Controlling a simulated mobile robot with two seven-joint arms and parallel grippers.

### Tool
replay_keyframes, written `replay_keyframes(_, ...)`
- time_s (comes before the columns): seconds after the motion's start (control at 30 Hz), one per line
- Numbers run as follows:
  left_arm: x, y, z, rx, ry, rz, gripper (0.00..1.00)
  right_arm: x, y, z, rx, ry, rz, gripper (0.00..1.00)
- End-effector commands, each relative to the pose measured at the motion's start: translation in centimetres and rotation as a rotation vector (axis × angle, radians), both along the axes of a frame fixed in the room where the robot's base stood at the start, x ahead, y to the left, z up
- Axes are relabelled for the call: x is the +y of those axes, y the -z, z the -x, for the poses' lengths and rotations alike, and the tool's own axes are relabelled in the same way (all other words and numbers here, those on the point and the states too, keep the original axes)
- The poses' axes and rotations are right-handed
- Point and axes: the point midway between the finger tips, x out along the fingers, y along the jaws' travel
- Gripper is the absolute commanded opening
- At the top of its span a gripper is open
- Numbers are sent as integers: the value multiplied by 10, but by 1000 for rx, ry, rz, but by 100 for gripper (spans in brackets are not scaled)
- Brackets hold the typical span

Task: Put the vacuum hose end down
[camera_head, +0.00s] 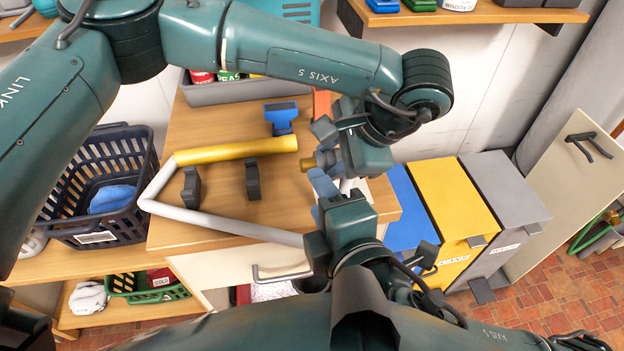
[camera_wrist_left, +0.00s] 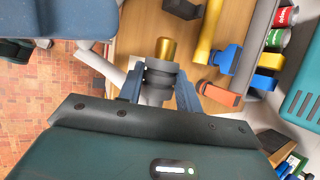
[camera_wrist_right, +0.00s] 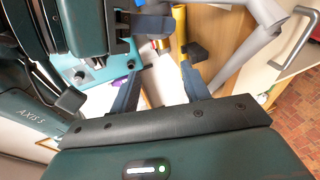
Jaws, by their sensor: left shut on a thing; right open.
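The vacuum hose end (camera_head: 309,163) is a grey ribbed collar with a brass tip. In the head view my left gripper (camera_head: 332,153) holds it over the right part of the wooden counter. The left wrist view shows the hose end (camera_wrist_left: 160,77) between the fingers, brass tip pointing away. My right gripper (camera_head: 325,190) is just below it in the head view, open, its fingers apart. In the right wrist view a pale grey tube shows beyond the right fingers (camera_wrist_right: 160,88); whether they touch it is unclear. Part of the hose is hidden behind the grippers.
A yellow tube (camera_head: 235,151) joins a bent grey tube (camera_head: 220,223) on the counter (camera_head: 215,122), near two dark clips. A blue brush head (camera_head: 281,117) lies behind. A dark basket (camera_head: 75,195) stands left; blue, yellow and grey bins (camera_head: 455,205) stand right.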

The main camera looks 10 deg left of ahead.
Motion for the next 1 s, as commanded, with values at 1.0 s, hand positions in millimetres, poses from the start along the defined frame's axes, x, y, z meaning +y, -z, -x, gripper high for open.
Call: replay_keyframes(1.0,0,0,0,0,0,0,11,49,30,-97,5,1,-5,47)
